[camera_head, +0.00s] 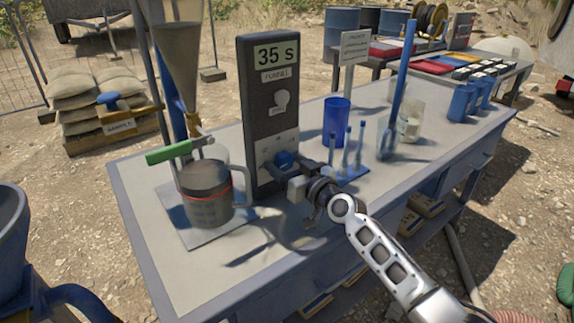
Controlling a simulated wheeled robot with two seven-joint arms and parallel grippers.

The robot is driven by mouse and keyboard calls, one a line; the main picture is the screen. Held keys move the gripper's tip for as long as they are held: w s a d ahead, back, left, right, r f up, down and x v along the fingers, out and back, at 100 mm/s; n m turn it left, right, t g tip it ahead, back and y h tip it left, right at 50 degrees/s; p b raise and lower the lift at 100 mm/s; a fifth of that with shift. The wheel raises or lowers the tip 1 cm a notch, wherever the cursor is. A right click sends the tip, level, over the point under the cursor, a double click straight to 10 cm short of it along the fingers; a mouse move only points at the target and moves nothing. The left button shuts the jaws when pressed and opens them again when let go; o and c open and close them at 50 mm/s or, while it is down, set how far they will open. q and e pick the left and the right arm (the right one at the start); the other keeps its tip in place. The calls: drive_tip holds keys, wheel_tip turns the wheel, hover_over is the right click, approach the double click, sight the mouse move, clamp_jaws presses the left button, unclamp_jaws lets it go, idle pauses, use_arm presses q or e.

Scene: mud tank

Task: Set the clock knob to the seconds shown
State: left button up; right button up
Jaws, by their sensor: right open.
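The dark clock box (258,132) stands upright on the bench, with a display (276,54) reading "35 S" above a "FUNNEL" label (277,74). A round blue knob (285,159) is low on its front panel. A pale round part (282,99) is higher up the front. My right gripper (280,169) is open at the blue knob, with its fingers near the knob's lower side. I cannot tell whether they touch it. The knob's pointer and scale are too small to read. My left gripper is not in view.
A blue cup (336,122) and a blue rack with upright rods (347,169) stand to the right. The bench front (190,285) is clear.

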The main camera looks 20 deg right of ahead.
drive_tip(key=c, duration=1)
drive_tip(key=shift+o, duration=0.2)
drive_tip(key=shift+m, duration=0.4)
drive_tip(key=m, duration=0.3)
drive_tip(key=shift+a, duration=0.1)
drive_tip(key=m, duration=0.3)
drive_tip(key=shift+r+m, duration=0.1)
drive_tip(key=shift+m, duration=0.2)
drive_tip(key=m, duration=0.3)
drive_tip(key=shift+m, duration=0.3)
drive_tip(key=shift+s+a+r+m+p, duration=0.1)
drive_tip(key=shift+m+p, duration=0.25)
drive_tip(key=shift+m, duration=1.65)
